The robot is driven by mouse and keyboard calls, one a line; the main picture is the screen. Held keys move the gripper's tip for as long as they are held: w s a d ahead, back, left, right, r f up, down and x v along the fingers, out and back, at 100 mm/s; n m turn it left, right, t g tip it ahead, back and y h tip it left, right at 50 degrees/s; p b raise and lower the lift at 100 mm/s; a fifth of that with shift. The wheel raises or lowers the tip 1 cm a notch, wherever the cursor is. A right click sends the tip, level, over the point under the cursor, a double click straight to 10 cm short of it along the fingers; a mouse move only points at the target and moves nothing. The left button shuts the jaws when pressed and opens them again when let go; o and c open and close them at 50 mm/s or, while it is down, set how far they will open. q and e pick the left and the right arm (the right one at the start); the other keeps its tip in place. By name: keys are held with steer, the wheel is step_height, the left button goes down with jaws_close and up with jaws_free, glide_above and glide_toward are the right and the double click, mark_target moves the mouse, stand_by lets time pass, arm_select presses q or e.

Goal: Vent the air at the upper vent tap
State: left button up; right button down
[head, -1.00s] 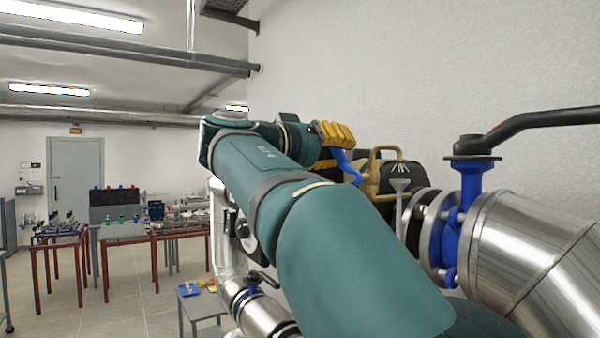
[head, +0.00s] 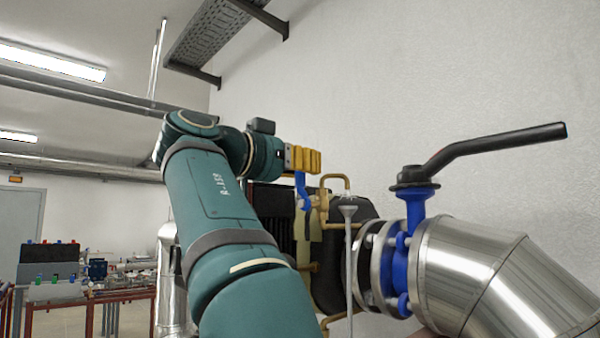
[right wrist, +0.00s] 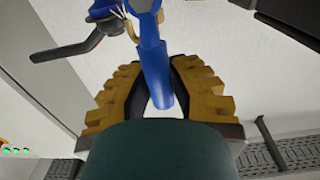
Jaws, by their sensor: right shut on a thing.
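The upper vent tap is a brass pipe fitting with a blue lever (head: 303,188), in front of a dark plate pack. My right gripper (head: 303,160), with ribbed yellow fingers, is shut on the blue lever's upper end. In the right wrist view the blue lever (right wrist: 153,62) stands between the two yellow fingers. A brass spout (head: 334,178) bends over to the right of the lever. A grey funnel (head: 348,212) on a thin tube stands below its end. Faint white streaks show between spout and funnel. My left gripper is out of view.
A large metal-clad pipe (head: 475,275) with a blue valve and long black handle (head: 500,143) stands close on the right. The white wall is behind. Benches with equipment (head: 60,272) stand far left. A cable tray (head: 215,45) hangs above.

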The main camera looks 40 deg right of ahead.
steer(key=shift+f, duration=0.1)
stand_by(0.3)
steer(key=c, duration=0.8)
jaws_free()
steer(key=shift+a, duration=0.1)
steer(key=shift+c, duration=0.2)
steer(key=a, duration=0.7)
steer(key=shift+s+a, duration=0.25)
steer(key=shift+s, duration=0.1)
